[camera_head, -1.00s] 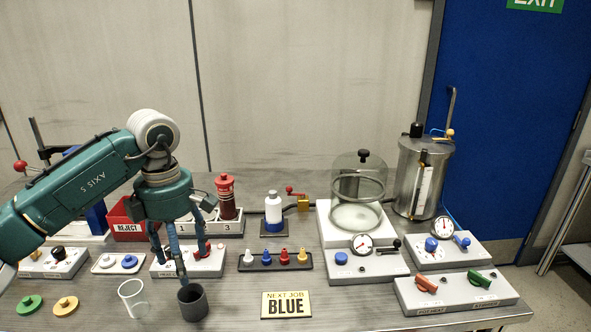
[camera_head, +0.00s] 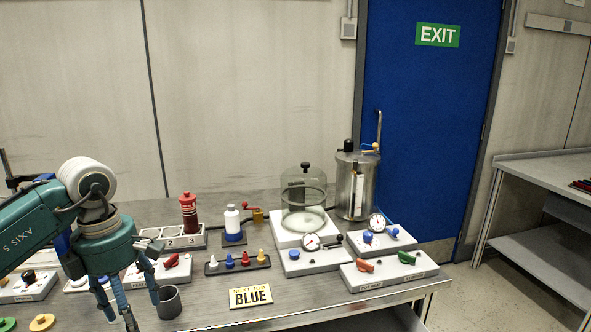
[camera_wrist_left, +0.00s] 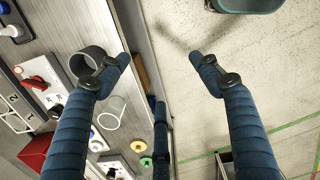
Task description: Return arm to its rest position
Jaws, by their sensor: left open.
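My left arm (camera_head: 30,222) reaches in from the left in the head view. Its teal left gripper (camera_head: 128,308) hangs with its fingers spread, empty, just left of the dark grey cup (camera_head: 170,303). In the left wrist view the open left gripper (camera_wrist_left: 160,72) has two fingers wide apart and a third between them. The grey cup shows there behind the left fingertip (camera_wrist_left: 88,62); whether they touch I cannot tell. The floor lies between the fingers, past the bench's front edge. My right gripper is not in view.
The clear cup (camera_wrist_left: 112,114) stands near the grey cup. A NEXT JOB BLUE sign (camera_head: 251,297), coloured pegs on a tray (camera_head: 237,265), a bell jar (camera_head: 303,200) and a metal drum (camera_head: 355,187) stand to the right. Floor space lies right of the bench.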

